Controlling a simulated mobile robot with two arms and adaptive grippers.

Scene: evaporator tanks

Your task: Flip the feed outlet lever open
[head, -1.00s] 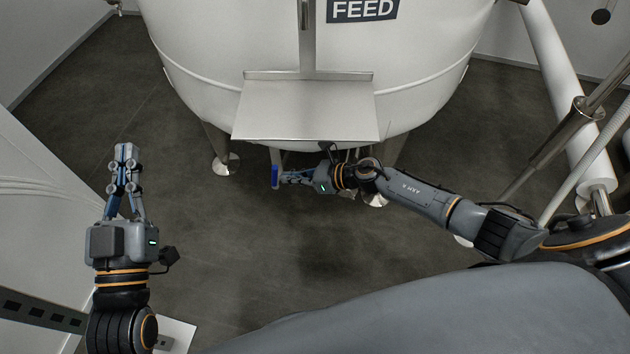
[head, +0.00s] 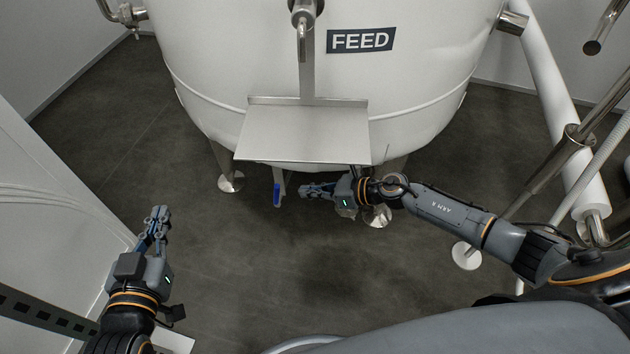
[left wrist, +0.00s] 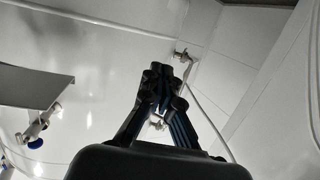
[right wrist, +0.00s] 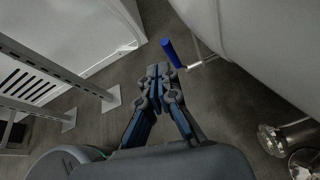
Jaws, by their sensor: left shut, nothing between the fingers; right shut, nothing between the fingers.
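The feed outlet lever has a blue handle (head: 277,195). It hangs below the left part of the steel shelf on the white FEED tank (head: 420,115). In the right wrist view the blue handle (right wrist: 170,52) stands just beyond my fingertips, on a thin metal stem. My right gripper (head: 304,190) is shut and empty, a little to the right of the handle and apart from it. It also shows in the right wrist view (right wrist: 158,72). My left gripper (head: 160,212) is shut and empty over the floor at the left, far from the lever. The outlet valve body is mostly hidden under the shelf.
The steel shelf (head: 303,133) juts out above the lever and my right gripper. Tank legs with round feet (head: 231,182) stand on either side. White pipes (head: 560,130) run down at the right. The dark floor (head: 240,265) in front is clear.

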